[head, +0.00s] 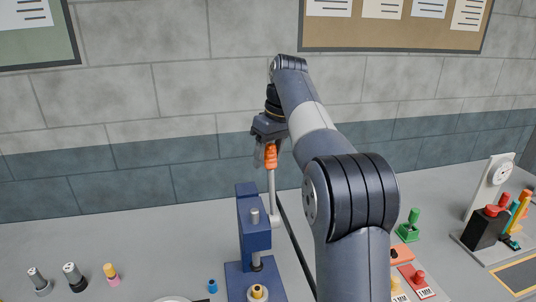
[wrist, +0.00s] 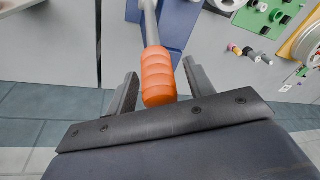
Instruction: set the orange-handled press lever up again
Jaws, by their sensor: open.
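The press lever is a grey rod with an orange handle (head: 270,157), standing upright on the right side of the blue press (head: 254,222) in the head view. In the wrist view the orange handle (wrist: 158,76) lies between the two open fingers, with a gap showing on each side. My gripper (head: 267,158) is open around the handle's upper end. In the wrist view my gripper (wrist: 160,88) has its fingertips beside the handle, and the rod runs on toward the blue press. The far side of the handle is hidden.
Several small tools and knobs stand at the left, including a pink-and-yellow one (head: 111,274). At the right are a green-handled clamp (head: 409,226), orange and red blocks, and a dial gauge stand (head: 490,188). A brick wall rises behind the bench. My arm hides part of the bench.

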